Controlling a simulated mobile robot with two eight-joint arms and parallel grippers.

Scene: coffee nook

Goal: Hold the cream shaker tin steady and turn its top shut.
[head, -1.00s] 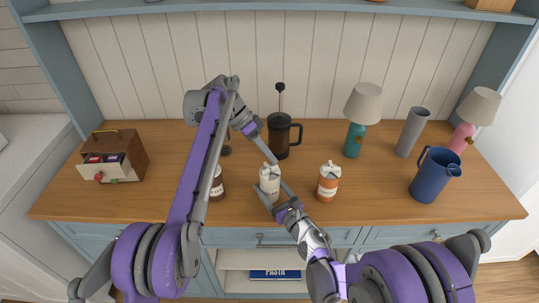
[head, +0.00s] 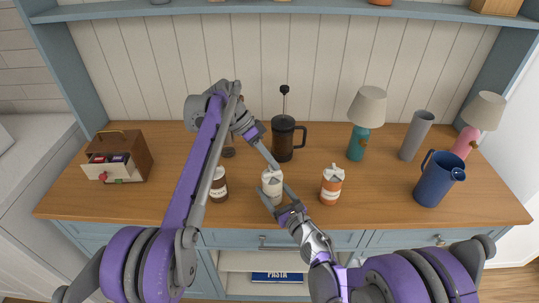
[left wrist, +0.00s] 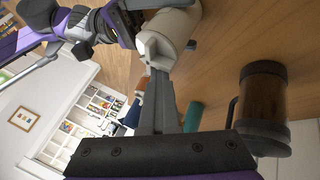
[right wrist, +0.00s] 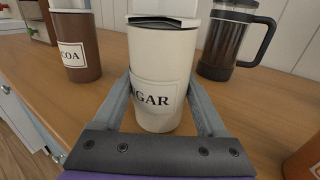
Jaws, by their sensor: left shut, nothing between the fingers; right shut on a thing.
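The cream shaker tin (head: 271,189) stands upright near the counter's front edge. My right gripper (head: 273,193) is shut around the tin's body, one finger on each side. My left gripper (head: 277,167) comes down from behind, shut and empty, its fingertips close against the tin's top. In the left wrist view the shut fingers (left wrist: 158,80) meet the raised part of the top (left wrist: 160,45); exact contact is unclear.
A brown cocoa tin (head: 218,186) stands left of the cream tin, an orange tin (head: 331,186) right. A French press (head: 283,140) stands behind. A teal lamp (head: 356,143), grey vase (head: 416,137) and blue jug (head: 438,180) are farther right. A wooden box (head: 128,155) sits left.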

